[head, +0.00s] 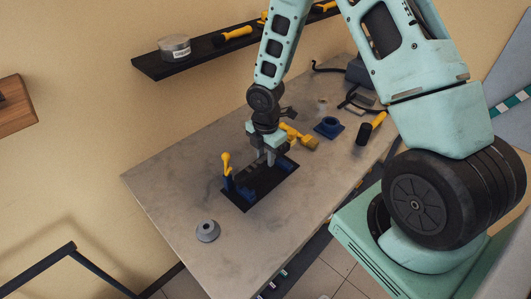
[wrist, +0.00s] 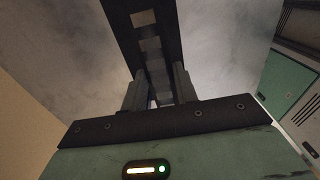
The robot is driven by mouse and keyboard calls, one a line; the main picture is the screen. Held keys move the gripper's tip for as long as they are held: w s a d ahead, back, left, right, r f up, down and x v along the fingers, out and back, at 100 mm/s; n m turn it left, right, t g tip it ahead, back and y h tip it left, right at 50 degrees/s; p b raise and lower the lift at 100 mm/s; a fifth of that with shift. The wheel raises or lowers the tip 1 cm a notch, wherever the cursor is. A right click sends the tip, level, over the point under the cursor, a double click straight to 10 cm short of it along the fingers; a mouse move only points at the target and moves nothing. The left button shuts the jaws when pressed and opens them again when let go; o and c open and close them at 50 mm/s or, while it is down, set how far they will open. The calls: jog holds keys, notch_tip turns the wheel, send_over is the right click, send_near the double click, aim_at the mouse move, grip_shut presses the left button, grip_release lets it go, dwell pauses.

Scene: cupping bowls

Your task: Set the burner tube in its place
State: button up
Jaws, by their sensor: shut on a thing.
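My gripper (head: 268,160) is low over the black tray (head: 237,201) on the table. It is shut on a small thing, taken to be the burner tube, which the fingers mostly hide. In the wrist view the two fingers (wrist: 159,91) stand either side of a narrow grey piece, with the dark tray strip (wrist: 129,32) and its lighter squares beyond. I cannot tell whether the held piece touches the tray. Blue holders (head: 246,191) stand on the tray, and a yellow-topped piece (head: 226,163) stands upright at its left end.
A grey cone-shaped piece (head: 208,231) sits on the table (head: 170,190) at the front left. A yellow tool (head: 304,139), a blue square base (head: 328,128) and a black-and-yellow tool (head: 365,133) lie behind and right. A wall shelf (head: 203,56) holds a tin (head: 174,47).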

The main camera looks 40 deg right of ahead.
aim_at(266, 166)
jog(key=shift+f+b, duration=0.6)
jog(key=shift+f, duration=0.55)
jog(key=shift+f, duration=0.35)
jog(key=shift+f+b, duration=0.5)
jog(key=shift+f, duration=0.2)
jog(key=shift+f+b, duration=0.35)
jog(key=shift+f, duration=0.1)
jog(key=o, duration=1)
jog(key=shift+o, duration=0.2)
jog(key=shift+r, duration=0.1)
notch_tip(266, 166, up, 17)
